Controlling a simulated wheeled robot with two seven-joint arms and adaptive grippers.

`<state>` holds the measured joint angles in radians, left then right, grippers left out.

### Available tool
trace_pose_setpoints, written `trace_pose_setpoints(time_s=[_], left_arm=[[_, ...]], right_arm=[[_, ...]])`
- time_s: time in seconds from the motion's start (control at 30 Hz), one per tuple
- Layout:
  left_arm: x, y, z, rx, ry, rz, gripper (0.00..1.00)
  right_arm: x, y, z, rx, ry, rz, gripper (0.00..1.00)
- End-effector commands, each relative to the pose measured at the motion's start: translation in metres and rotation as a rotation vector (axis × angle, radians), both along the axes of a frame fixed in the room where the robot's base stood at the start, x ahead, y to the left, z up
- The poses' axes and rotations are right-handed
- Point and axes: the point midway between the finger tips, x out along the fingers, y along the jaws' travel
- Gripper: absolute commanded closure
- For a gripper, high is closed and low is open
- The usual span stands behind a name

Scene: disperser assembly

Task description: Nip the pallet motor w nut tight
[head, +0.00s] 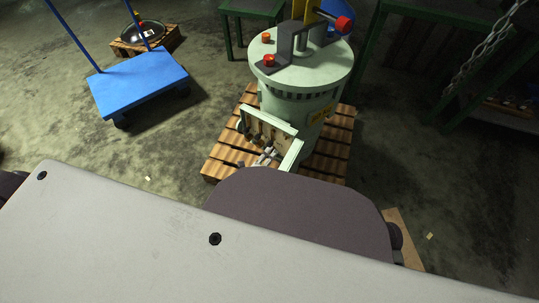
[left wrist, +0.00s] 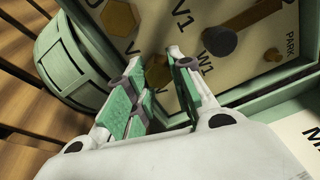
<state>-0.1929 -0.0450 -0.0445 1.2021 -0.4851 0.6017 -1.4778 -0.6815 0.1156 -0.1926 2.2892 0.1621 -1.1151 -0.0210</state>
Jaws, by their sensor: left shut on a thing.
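The pale green motor (head: 305,95) stands upright on a wooden pallet (head: 225,155) in the head view. Its open terminal box (head: 268,122) faces me, and my left gripper (head: 267,156) reaches into it from the near side. In the left wrist view, a brass hex nut (left wrist: 157,73) sits on the cream terminal board (left wrist: 195,35) near the W1 marking. My left gripper (left wrist: 157,60) is shut on this W nut, with a fingertip on either side. The fingers partly hide the nut, so I cannot tell how tight it is. My right gripper is not in view.
Another brass nut (left wrist: 119,18) and a dark knob with a lever (left wrist: 220,40) are on the board. The box's green rim (left wrist: 275,80) stands close to the fingers. A blue cart (head: 138,85) stands at the left, and green benches stand behind. Floor between is clear.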

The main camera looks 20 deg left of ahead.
Motion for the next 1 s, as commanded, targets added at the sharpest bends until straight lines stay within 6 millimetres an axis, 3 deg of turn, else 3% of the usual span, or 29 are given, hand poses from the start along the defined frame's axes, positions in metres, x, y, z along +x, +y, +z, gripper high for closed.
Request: trace_pose_setpoints(time_s=[0.4, 0.43, 0.57, 1.0], left_arm=[[-0.0010, -0.0012, -0.0013, 0.009, 0.000, -0.002, 1.00], [-0.0010, -0.0012, -0.0013, 0.009, 0.000, -0.002, 0.73], [-0.0008, -0.0009, -0.0010, 0.008, 0.000, -0.001, 0.56], [0.0002, 0.0002, 0.0000, 0.008, -0.001, 0.000, 0.55]], right_arm=[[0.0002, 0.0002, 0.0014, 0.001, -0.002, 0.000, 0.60], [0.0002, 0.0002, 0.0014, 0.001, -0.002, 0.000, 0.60], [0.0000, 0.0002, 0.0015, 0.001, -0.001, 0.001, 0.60], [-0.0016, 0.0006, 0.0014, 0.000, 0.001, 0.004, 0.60]])
